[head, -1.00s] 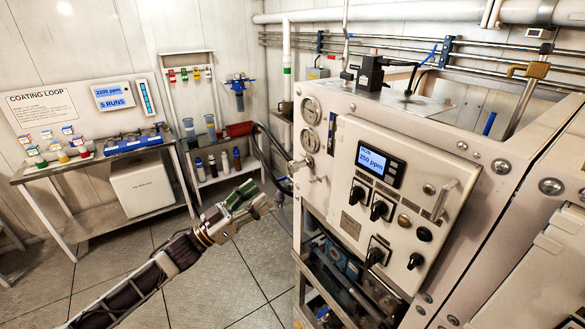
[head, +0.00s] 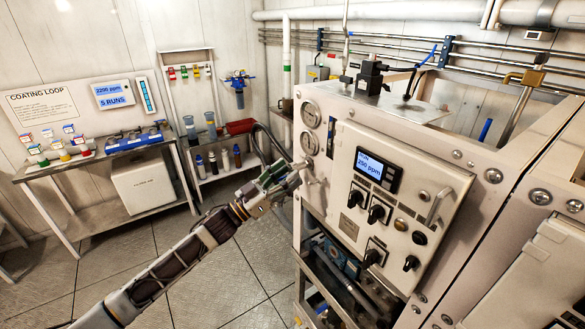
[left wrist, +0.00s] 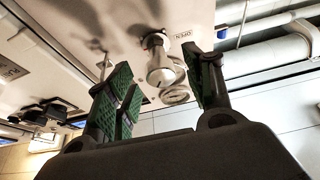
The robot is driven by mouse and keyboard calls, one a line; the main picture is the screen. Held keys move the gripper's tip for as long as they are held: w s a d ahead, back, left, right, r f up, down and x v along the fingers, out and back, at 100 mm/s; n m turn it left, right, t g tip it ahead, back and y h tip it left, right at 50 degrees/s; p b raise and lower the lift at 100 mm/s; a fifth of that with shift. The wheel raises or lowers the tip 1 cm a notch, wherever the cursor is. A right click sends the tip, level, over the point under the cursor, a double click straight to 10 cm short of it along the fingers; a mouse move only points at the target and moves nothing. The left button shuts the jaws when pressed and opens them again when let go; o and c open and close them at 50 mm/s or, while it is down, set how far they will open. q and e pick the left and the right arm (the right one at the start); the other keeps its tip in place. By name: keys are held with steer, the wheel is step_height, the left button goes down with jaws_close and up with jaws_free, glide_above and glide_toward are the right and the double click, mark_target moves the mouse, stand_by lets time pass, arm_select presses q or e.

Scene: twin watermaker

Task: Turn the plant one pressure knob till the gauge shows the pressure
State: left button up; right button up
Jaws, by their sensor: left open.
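The plant (head: 345,120) is a pale cabinet on the right in the head view, with two round gauges (head: 308,143) on its left face. Their needles are too small to read. In the left wrist view a silver knob (left wrist: 160,68) stands out from the panel near an upside-down "OPEN" label. My left gripper (head: 291,176) is just left of the panel, below the gauges. In the left wrist view its green-padded fingers (left wrist: 158,65) are open, one on each side of the knob in the picture. I cannot tell if they reach around it. Nothing is held.
The control panel right of the gauges has a display (head: 377,170) reading 250 ppm, several black knobs and a metal handle (head: 438,205). A bench (head: 90,160) and a small shelf stand along the back wall. The floor (head: 140,260) between them and the plant is clear.

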arm_select(q)
steer(key=shift+x, duration=1.3)
steer(key=c, duration=1)
steer(key=shift+m+g, duration=0.3)
steer(key=shift+m, duration=0.1)
steer(key=m+g+h, duration=0.1)
steer(key=m+g, duration=0.1)
steer(key=m, duration=0.2)
steer(key=shift+w+a+b, duration=0.1)
steer(key=shift+b, duration=0.2)
steer(key=shift+m+g, duration=0.7)
steer(key=shift+m, duration=0.7)
steer(key=shift+m+g, duration=0.7)
steer(key=shift+m, duration=0.7)
